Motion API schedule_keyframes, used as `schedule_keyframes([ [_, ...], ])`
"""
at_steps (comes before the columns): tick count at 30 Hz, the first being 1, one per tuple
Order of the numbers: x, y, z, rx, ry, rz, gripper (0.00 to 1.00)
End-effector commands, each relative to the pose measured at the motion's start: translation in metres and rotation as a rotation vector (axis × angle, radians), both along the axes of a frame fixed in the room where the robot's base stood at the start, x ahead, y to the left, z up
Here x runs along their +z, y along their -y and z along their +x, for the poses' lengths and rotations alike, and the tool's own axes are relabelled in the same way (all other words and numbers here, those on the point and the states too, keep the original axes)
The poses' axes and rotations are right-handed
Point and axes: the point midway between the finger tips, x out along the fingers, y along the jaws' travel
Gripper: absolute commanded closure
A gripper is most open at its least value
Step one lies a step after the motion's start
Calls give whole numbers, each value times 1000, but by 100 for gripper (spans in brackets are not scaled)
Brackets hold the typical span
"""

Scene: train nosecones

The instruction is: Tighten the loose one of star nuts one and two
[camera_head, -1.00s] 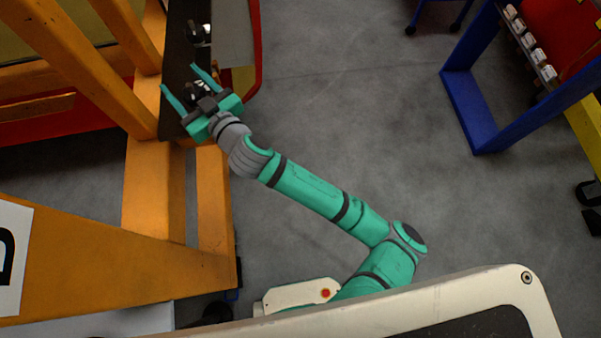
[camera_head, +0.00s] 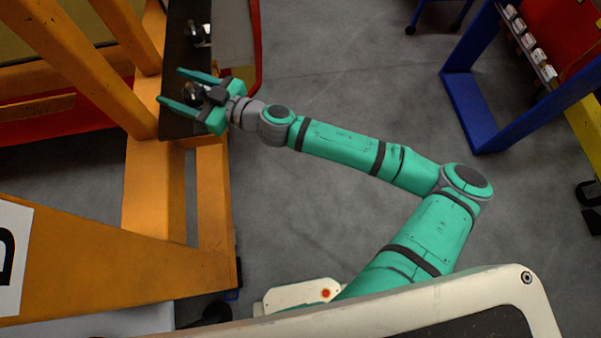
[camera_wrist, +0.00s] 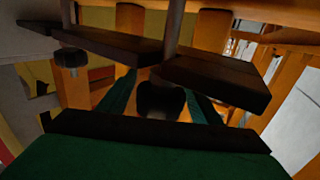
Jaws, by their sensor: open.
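My gripper (camera_head: 170,85) is open at the dark board (camera_head: 176,45) on the orange frame. One star nut (camera_head: 190,91) shows between its fingers in the head view, partly hidden by the gripper. In the wrist view this nut (camera_wrist: 160,100) is dark and rounded, on a rod under the board (camera_wrist: 218,82), with a finger on either side. Contact cannot be told. The other star nut (camera_head: 197,33) is farther up the board in the head view. It also shows at the left of the wrist view (camera_wrist: 70,60), apart from the gripper. Which nut is loose cannot be told.
Orange beams (camera_head: 130,65) stand close to the left of the gripper, and a large orange beam (camera_head: 110,262) lies nearer my base. A blue stand (camera_head: 480,110) is at the right. The grey floor (camera_head: 340,70) between is clear.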

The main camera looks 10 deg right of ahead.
Motion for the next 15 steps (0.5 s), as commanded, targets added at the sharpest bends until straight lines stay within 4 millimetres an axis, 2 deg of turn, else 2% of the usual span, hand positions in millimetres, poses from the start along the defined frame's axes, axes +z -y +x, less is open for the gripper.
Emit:
schedule_keyframes([
  [3,-1,0,-1,64,0,-4,42],
  [15,0,55,-34,58,-1,-1,42],
])
